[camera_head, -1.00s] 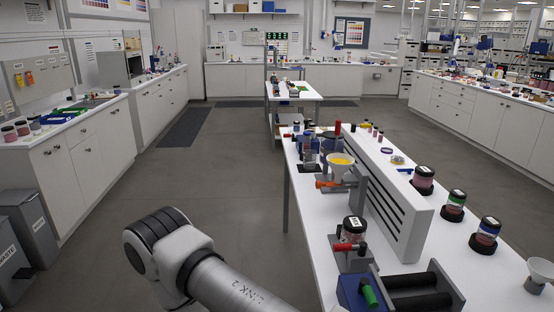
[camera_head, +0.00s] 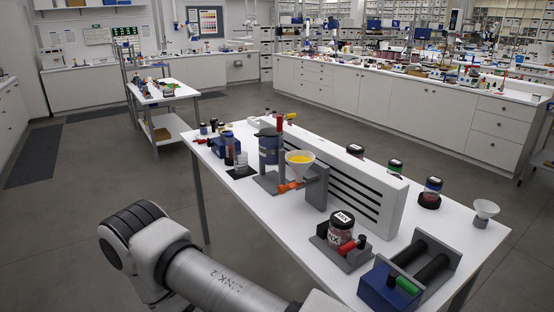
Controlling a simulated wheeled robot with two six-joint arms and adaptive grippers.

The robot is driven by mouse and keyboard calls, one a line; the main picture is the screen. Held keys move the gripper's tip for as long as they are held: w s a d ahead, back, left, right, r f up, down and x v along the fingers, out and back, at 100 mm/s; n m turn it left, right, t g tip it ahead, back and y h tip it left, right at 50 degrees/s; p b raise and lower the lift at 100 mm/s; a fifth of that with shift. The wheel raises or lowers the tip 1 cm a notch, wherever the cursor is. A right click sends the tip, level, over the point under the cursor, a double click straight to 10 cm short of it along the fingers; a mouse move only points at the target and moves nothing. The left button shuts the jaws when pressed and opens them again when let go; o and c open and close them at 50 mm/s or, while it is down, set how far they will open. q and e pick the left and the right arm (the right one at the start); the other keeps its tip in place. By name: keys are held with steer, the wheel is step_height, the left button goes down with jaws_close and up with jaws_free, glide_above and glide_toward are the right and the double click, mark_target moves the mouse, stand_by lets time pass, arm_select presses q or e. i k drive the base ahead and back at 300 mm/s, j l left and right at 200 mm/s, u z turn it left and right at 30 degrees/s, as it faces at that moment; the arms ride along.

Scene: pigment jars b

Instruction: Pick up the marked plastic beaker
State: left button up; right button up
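A small clear beaker-like vessel (camera_head: 241,161) stands upright on a dark square pad (camera_head: 240,173) toward the far end of the white table. It is small in the picture, and I cannot read any marking on it. A taller blue-and-clear cylinder (camera_head: 229,148) stands just left of it, and a grey-blue container (camera_head: 268,147) stands to its right. Neither of my grippers shows in the head view. Only a link and a joint of one of my arms show at the lower left, well in front of the vessel.
A funnel with yellow contents (camera_head: 300,160) sits in a stand with an orange handle. A slotted white panel (camera_head: 345,180) runs along the table. A lidded jar (camera_head: 341,227) sits in a clamp near a roller device (camera_head: 387,288). Several jars stand behind. Open floor lies left.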

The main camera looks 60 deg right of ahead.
mark_target(240, 158)
steer(key=i+l+z, duration=0.1)
steer(key=i+z, duration=0.2)
steer(key=i, duration=0.4)
steer(key=i+z, duration=0.3)
steer(key=i, duration=0.45)
